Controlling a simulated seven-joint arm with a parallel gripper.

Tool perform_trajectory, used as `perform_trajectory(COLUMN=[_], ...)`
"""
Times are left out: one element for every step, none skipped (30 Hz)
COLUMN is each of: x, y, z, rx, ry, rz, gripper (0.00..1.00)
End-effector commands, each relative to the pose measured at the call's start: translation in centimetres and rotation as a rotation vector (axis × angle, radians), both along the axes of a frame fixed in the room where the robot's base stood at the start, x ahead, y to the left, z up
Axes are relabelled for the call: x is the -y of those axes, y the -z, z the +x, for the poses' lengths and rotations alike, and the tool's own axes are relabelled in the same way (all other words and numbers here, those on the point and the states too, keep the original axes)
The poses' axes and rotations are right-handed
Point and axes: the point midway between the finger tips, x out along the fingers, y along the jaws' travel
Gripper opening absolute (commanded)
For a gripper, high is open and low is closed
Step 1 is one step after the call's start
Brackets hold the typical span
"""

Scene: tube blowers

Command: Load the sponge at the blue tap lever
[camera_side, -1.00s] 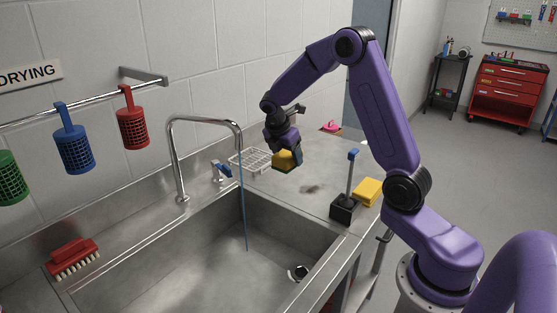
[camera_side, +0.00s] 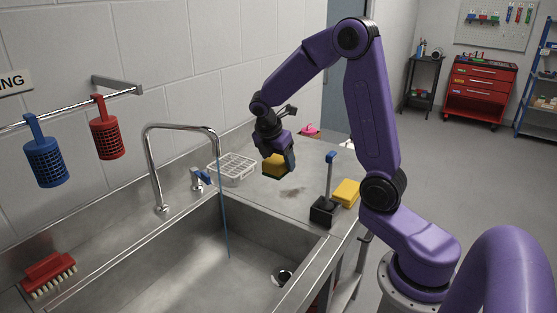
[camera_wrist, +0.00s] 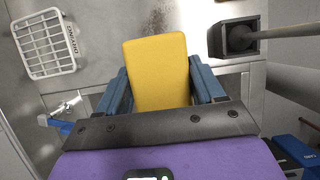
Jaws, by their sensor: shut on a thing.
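My gripper (camera_side: 276,163) is shut on a yellow sponge (camera_wrist: 158,72), its two blue fingers on either side of it. The sponge is also visible below the gripper in the side view (camera_side: 274,166). It appears held above the steel counter, behind the sink's right end; the exact height is unclear. The blue tap lever (camera_side: 204,177) is on the ledge left of the gripper, beside the curved chrome tap. In the wrist view the blue lever (camera_wrist: 60,126) is at lower left, partly hidden by my gripper.
A white wire rack (camera_side: 233,169) sits between lever and gripper. To the right stand a black block (camera_side: 324,211) with a blue-topped upright rod and a second yellow sponge (camera_side: 346,192). A thin blue stream (camera_side: 224,215) falls from the tap (camera_side: 153,165) into the sink. A red brush (camera_side: 48,273) lies left.

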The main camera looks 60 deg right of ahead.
Motion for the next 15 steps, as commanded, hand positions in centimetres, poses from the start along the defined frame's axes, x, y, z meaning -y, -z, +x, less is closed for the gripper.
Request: perform_trajectory(x=[0.0, -0.1, -0.3, -0.5, -0.9, -1.6, -2.2, -2.9, -4.1, -5.0, -5.9, -7.2, -8.2, -9.1, -10.3], y=[0.0, 0.0, -0.1, -0.2, -0.3, -0.6, -0.8, -1.1, -1.4, -1.7, -2.0, -2.4, -2.7, -2.9, -3.2], z=[0.0, 0.0, 0.0, 0.0, -0.1, -0.2, -0.3, -0.4, -0.6, -0.9, -1.1, -1.6, -1.9, -2.3, -2.8], rx=[0.0, 0.0, 0.001, 0.001, 0.001, 0.002, 0.003, 0.003, 0.004, 0.004, 0.005, 0.006, 0.005, 0.005, 0.005], ry=[0.0, -0.002, -0.01, -0.02, -0.034, -0.059, -0.084, -0.113, -0.158, -0.197, -0.236, -0.292, -0.336, -0.38, -0.435], rz=[0.0, 0.0, 0.0, 0.0, 0.001, 0.001, 0.002, 0.003, 0.003, 0.004, 0.004, 0.005, 0.005, 0.005, 0.005], gripper=[0.43, 0.43, 0.43, 0.43, 0.43, 0.43, 0.43, 0.43, 0.43, 0.43, 0.43, 0.43, 0.43, 0.43, 0.43])
